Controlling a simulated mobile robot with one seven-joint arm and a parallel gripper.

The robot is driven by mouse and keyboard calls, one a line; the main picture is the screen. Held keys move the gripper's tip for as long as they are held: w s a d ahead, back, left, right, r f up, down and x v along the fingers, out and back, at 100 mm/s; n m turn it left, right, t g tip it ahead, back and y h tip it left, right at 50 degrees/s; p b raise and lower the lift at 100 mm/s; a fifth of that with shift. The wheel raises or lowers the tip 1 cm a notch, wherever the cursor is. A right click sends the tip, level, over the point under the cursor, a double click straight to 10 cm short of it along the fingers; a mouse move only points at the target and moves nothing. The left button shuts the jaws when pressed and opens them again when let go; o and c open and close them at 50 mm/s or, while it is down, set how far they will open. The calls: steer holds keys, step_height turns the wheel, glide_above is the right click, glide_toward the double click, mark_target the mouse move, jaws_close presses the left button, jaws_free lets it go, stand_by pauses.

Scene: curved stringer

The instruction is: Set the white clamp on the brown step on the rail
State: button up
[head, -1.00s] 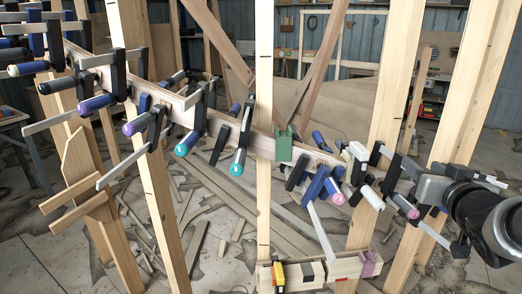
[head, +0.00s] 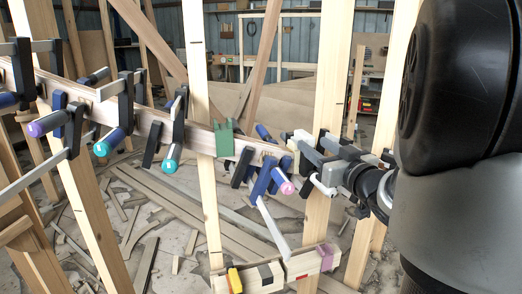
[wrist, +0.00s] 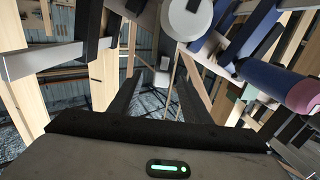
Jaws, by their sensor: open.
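The white clamp (head: 300,138) shows as a pale head at the rail (head: 145,125), right of the green block. A white round end (wrist: 187,18), probably its handle, shows at the top of the wrist view. My gripper (head: 318,163) is just right of the pale head, close to the rail. Its two dark fingers (wrist: 168,90) are apart in the wrist view, with the white end ahead of them. Nothing is visibly gripped. I cannot make out the brown step for certain; clamps cover parts of the rail.
A blue clamp with a pink end (head: 286,187) hangs close left of my gripper. The green block (head: 224,140) and several dark clamps sit along the rail. Upright posts (head: 200,70) stand at the rail. A wooden tray (head: 300,268) holding small pieces is below.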

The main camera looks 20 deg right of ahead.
mark_target(305, 133)
steer(key=shift+w+a+r, duration=0.1)
steer(key=shift+w+a, duration=0.15)
steer(key=shift+w, duration=1.25)
steer(key=shift+w+a+r, duration=0.1)
steer(key=shift+w+a, duration=0.1)
steer(key=shift+w, duration=1.3)
jaws_close()
